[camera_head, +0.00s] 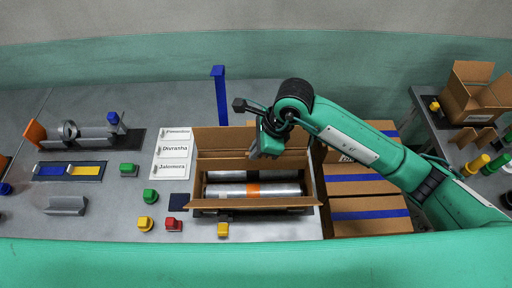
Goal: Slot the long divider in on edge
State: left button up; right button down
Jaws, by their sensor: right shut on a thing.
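My right gripper (265,150) reaches in from the right, pointing down over the back part of the open cardboard box (255,204). It is shut on a thin brown cardboard strip (225,163), which looks like the long divider. The strip stands on edge along the length of the box, behind the film rolls. Its lower edge is hidden, so I cannot tell whether it touches the box floor. Two silver rolls lie in the box, the rear one (228,176) and the front one (228,190), with an orange band near the middle. My left gripper is out of view.
Closed cartons with blue tape (368,185) stand right of the box. A blue post (220,95) rises behind it. Label cards (173,152), coloured blocks (174,224) and a winder fixture (95,138) lie left. Another table with an open carton (475,92) is far right.

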jog(key=shift+f+b, duration=5.5)
jog(key=shift+f, duration=0.2)
jog(key=c, duration=0.9)
grip_release()
jog(key=shift+r, duration=0.1)
jog(key=shift+r+p, duration=1.3)
jog(key=shift+r, duration=2.15)
